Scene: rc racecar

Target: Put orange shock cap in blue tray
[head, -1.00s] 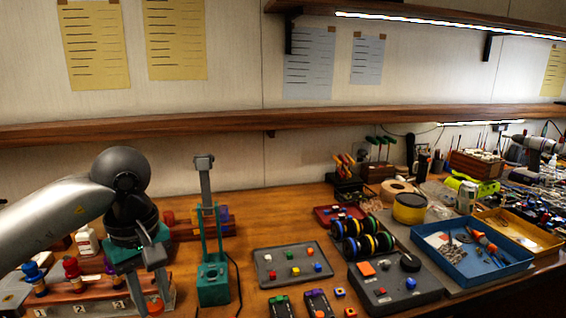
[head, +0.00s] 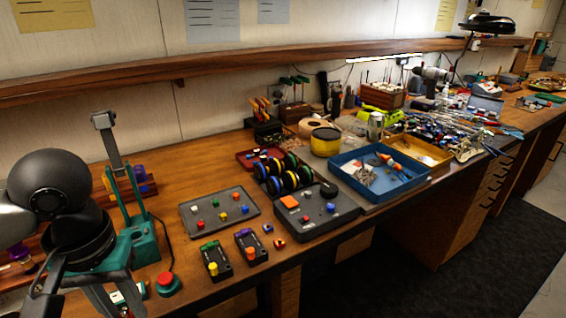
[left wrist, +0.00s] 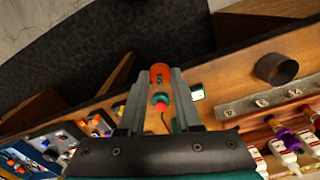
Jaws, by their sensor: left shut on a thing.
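My left gripper (head: 70,298) is at the lower left of the head view, over the table's front edge, its fingertips near or past the bottom of the picture. In the left wrist view, the left gripper (left wrist: 155,80) is shut on the orange shock cap (left wrist: 159,71), held between its fingertips. I cannot make out the cap in the head view. The blue tray (head: 404,190) stands right of centre on the bench, well to the right of the gripper, with small metal parts and an orange-handled tool in it. My right gripper is not in view.
A grey parts tray (head: 190,222), a dark grey box (head: 335,222) and two small black units (head: 215,262) lie between gripper and blue tray. A teal stand (head: 140,235) and red button (head: 166,284) are beside the gripper. A yellow tray (head: 437,158) adjoins the blue one.

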